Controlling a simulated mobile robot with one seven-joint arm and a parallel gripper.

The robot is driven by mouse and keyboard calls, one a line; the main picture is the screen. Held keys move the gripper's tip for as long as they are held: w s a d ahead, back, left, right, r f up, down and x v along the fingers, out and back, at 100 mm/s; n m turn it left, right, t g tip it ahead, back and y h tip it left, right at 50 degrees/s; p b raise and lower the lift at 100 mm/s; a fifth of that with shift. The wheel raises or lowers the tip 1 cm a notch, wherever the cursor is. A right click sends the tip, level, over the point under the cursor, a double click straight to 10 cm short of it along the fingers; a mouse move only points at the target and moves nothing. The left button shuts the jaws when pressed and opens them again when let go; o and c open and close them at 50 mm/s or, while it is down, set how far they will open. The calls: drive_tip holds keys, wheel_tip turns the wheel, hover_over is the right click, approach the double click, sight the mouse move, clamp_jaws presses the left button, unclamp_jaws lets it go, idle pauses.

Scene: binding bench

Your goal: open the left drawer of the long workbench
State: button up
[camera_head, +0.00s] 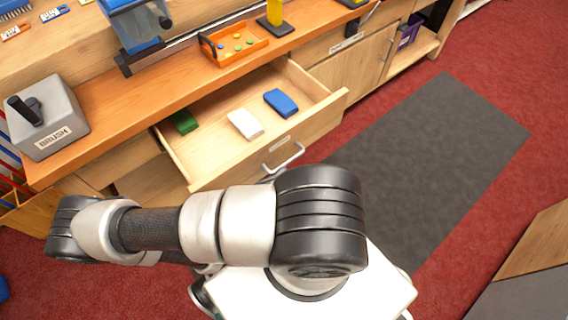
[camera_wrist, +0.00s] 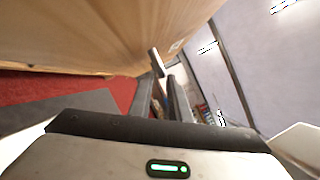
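The left drawer (camera_head: 312,120) of the long workbench (camera_head: 110,90) is pulled out in the head view, its inside showing. Its metal bar handle (camera_head: 290,162) is on the drawer front, partly behind my arm. A green block (camera_head: 184,121), a white block (camera_head: 245,124) and a blue block (camera_head: 281,103) lie in the drawer. In the wrist view, my gripper (camera_wrist: 160,80) has its two dark fingers apart, with a gap between them. The handle (camera_wrist: 157,60) shows at the fingertips; I cannot tell whether they touch it. My gripper is hidden behind my arm in the head view.
On the bench top stand a grey machine (camera_head: 48,112), a blue device (camera_head: 135,22) and an orange tray (camera_head: 232,43). A cabinet door (camera_head: 352,68) is to the right of the drawer. A dark mat (camera_head: 430,150) on red carpet leaves clear floor to the right.

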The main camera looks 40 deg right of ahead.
drive_tip(key=v, duration=1.2)
drive_tip(key=shift+a, duration=0.25)
drive_tip(key=shift+s+f, duration=0.1)
